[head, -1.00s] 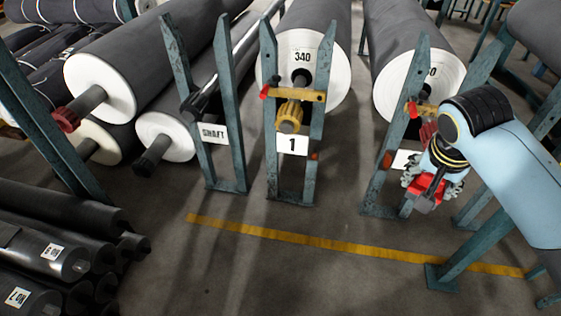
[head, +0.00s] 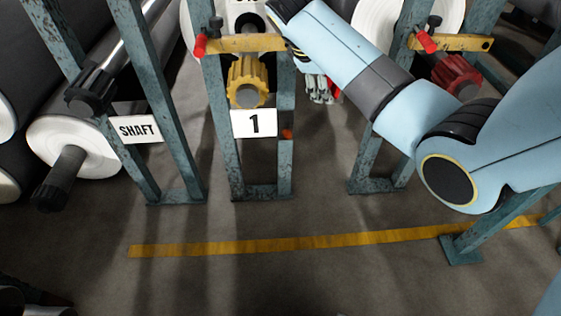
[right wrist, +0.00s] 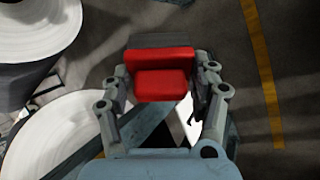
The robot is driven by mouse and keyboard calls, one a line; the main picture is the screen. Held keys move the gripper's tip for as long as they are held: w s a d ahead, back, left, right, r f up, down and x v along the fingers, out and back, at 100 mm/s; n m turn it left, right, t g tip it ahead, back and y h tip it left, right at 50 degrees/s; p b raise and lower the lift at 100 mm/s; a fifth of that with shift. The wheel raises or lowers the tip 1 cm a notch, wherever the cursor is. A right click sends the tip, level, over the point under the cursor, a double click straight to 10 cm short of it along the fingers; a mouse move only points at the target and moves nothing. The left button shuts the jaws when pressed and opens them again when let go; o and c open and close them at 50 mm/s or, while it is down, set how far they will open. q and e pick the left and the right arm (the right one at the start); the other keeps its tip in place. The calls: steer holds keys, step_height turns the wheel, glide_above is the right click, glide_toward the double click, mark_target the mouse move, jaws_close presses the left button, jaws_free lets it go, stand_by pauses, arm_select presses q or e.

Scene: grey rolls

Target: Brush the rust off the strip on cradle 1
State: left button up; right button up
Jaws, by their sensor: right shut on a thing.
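Cradle 1 is a blue-green steel stand (head: 210,125) with a white "1" sign (head: 254,123), a yellow bar (head: 245,44) across its top and a yellow toothed collar (head: 248,75) on the shaft end. A small orange-brown patch (head: 287,133) shows on its right post; I cannot tell whether this is the strip. My right gripper (head: 318,88) is just right of that post, largely hidden by my arm. In the right wrist view it is shut on a red block-shaped tool (right wrist: 160,80) with a dark grey part beyond. Any bristles are hidden. My left gripper is out of view.
A stand with a "SHAFT" sign (head: 139,129) is at the left. Another cradle with a red collar (head: 455,75) is at the right, behind my arm. A yellow floor line (head: 300,243) runs across the clear floor in front.

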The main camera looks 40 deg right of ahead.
steer(key=shift+w+a+f+n+t+y+b, duration=0.5)
steer(key=shift+a+f+n+t+b, duration=1.05)
steer(key=shift+f+n+t+b, duration=2)
steer(key=shift+w+a+f+n+t+y+b, duration=0.7)
steer(key=shift+a+f+n+b, duration=1.35)
steer(key=shift+f, duration=3.3)
steer(key=shift+w+a+f+n+t+y+b, duration=0.35)
steer(key=shift+a+f+n+t+b, duration=0.75)
steer(key=shift+f+n+t+b, duration=2.05)
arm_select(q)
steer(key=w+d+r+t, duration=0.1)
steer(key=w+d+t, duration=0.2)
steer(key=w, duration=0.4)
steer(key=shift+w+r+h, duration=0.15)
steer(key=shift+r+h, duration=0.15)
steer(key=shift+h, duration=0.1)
arm_select(e)
steer(key=w+d+f+g, duration=0.1)
steer(key=w+d+f, duration=0.1)
steer(key=w, duration=0.3)
steer(key=shift+w+d+f+g, duration=0.15)
steer(key=shift+d+f+g, duration=0.15)
steer(key=shift+d, duration=0.2)
arm_select(q)
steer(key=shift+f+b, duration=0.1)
steer(key=shift+b, duration=0.2)
arm_select(e)
steer(key=shift+w+d, duration=0.5)
steer(key=shift+w, duration=0.3)
